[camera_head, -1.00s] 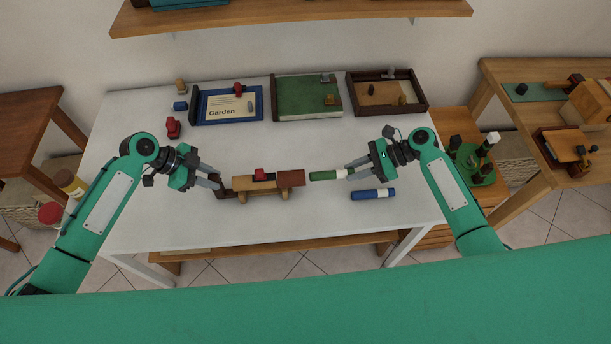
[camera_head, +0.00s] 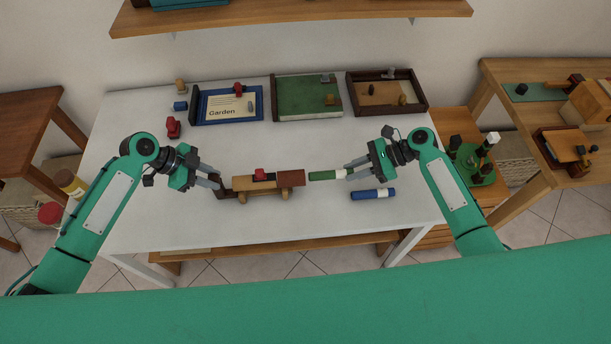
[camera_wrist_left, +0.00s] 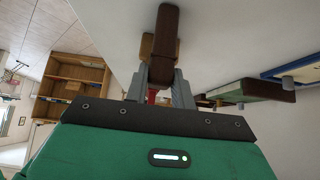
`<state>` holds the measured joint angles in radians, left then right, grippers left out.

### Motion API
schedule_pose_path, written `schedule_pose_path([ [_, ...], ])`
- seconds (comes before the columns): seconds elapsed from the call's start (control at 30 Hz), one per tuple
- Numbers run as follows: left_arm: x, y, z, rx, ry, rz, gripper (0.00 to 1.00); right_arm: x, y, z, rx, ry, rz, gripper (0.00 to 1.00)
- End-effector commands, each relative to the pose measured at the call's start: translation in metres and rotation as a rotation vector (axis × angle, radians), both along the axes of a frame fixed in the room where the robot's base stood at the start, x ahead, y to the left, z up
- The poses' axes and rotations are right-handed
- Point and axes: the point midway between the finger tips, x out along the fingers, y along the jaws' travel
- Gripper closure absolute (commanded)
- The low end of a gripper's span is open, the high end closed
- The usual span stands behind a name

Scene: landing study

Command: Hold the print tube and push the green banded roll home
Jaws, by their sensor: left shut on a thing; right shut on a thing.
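The print tube (camera_head: 291,178), brown and tan on a low wooden stand, lies lengthwise near the table's middle. A small red piece (camera_head: 260,174) sits on top of it. My left gripper (camera_head: 217,184) is shut on the dark brown part at the tube's left end; that brown part (camera_wrist_left: 165,35) also stands between the fingers in the left wrist view. My right gripper (camera_head: 349,172) is shut on the green banded roll (camera_head: 325,175) near its white band. The roll points left, its free end just right of the tube's right end, seemingly a narrow gap apart.
A blue roll with a white band (camera_head: 372,195) lies in front of my right gripper. Behind are a blue "Garden" board (camera_head: 228,117), a green book-like board (camera_head: 300,100) and a dark tray (camera_head: 420,108). A red piece (camera_head: 173,128) stands at left.

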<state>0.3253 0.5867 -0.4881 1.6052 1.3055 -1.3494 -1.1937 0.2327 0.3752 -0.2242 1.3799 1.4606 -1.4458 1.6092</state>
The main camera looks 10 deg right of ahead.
Motion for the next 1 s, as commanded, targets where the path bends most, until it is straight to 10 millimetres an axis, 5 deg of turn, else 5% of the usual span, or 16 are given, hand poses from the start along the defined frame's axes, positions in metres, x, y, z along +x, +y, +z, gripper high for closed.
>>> schedule_pose_path([
  [1.0,0.0,0.0,0.0,0.0,0.0,0.0,1.0,0.0,0.026,0.0,0.001,-0.001,0.0,1.0],
])
